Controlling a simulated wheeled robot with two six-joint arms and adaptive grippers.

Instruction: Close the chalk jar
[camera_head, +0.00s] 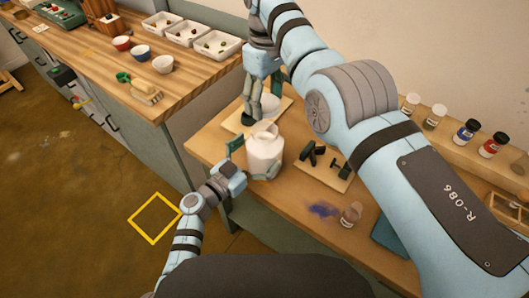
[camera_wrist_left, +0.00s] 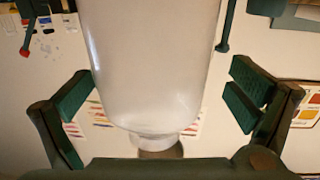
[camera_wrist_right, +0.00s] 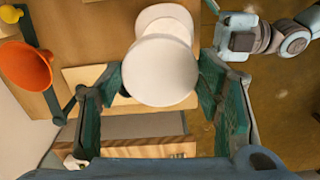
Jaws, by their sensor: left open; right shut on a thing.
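The white chalk jar (camera_head: 264,155) stands upright near the front edge of the table. My left gripper (camera_head: 250,163) is open around its body, and in the left wrist view the jar (camera_wrist_left: 152,65) lies between the spread fingers. My right gripper (camera_head: 252,112) is beyond the jar, above a pale board. In the right wrist view it is shut on a round white lid (camera_wrist_right: 160,70), with the jar (camera_wrist_right: 165,18) partly hidden behind it.
A small board with dark green pieces (camera_head: 323,163) lies right of the jar. A small brown jar (camera_head: 351,214) stands by a blue powder patch (camera_head: 323,210). Several lidded jars (camera_head: 468,131) stand at the back right. An orange funnel (camera_wrist_right: 25,66) shows in the right wrist view.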

